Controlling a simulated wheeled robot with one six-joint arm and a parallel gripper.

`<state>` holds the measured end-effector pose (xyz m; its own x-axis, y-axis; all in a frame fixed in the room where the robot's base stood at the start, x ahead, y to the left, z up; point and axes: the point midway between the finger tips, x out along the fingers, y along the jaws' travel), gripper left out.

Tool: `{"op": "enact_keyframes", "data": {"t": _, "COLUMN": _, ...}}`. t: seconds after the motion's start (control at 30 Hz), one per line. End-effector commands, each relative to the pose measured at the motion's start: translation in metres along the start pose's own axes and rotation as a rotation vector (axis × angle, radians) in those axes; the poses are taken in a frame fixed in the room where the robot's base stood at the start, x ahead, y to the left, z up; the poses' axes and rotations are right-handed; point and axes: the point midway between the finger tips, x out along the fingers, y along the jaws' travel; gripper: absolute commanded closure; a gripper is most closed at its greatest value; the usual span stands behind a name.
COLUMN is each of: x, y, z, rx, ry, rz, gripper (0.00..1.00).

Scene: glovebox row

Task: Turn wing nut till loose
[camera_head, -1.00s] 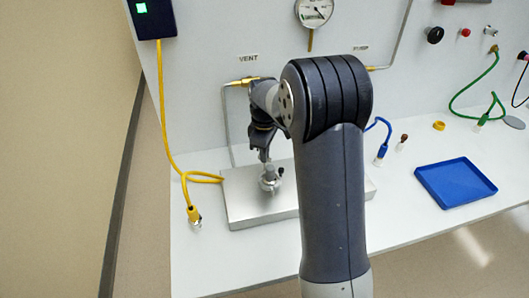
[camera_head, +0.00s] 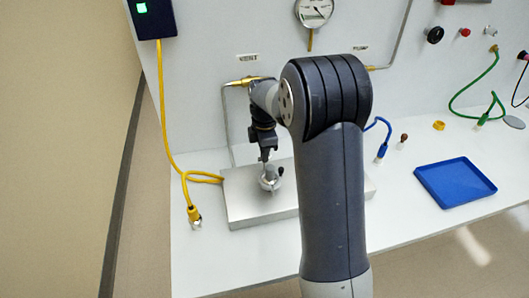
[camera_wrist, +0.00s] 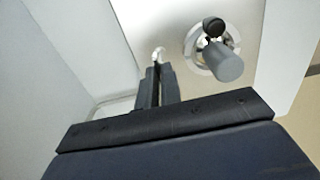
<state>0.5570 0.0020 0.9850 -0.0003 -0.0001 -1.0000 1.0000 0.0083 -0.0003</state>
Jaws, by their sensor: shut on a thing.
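My gripper (camera_head: 266,160) points down at the metal clamp fitting (camera_head: 270,183) on the low metal block (camera_head: 238,207). In the wrist view the two dark fingers of my gripper (camera_wrist: 159,72) are close together, with a small pale metal piece (camera_wrist: 158,53) at their tips. This looks like the wing nut, mostly hidden between the fingers. Beside it is a round metal fitting with a grey cylinder (camera_wrist: 223,65) and a black knob (camera_wrist: 213,27). In the head view the wing nut cannot be made out clearly.
A yellow cable (camera_head: 167,120) hangs left of the block, its plug (camera_head: 194,215) on the white bench. A blue cable end (camera_head: 381,155) stands right of my arm. A blue tray (camera_head: 425,186) lies farther right. The bench between arm and tray is mostly clear.

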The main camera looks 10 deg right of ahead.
Motion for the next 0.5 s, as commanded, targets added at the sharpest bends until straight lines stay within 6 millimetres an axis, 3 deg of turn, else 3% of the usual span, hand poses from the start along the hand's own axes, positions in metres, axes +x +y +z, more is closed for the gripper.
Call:
{"op": "enact_keyframes", "data": {"t": 0.4, "x": -0.0011, "y": 0.0008, "z": -0.0001, "rx": -0.009, "ry": 0.000, "rz": 0.003, "gripper": 1.00}}
{"op": "enact_keyframes", "data": {"t": 0.5, "x": -0.0010, "y": 0.0008, "z": -0.0001, "rx": -0.008, "ry": 0.000, "rz": 0.003, "gripper": 0.87}}
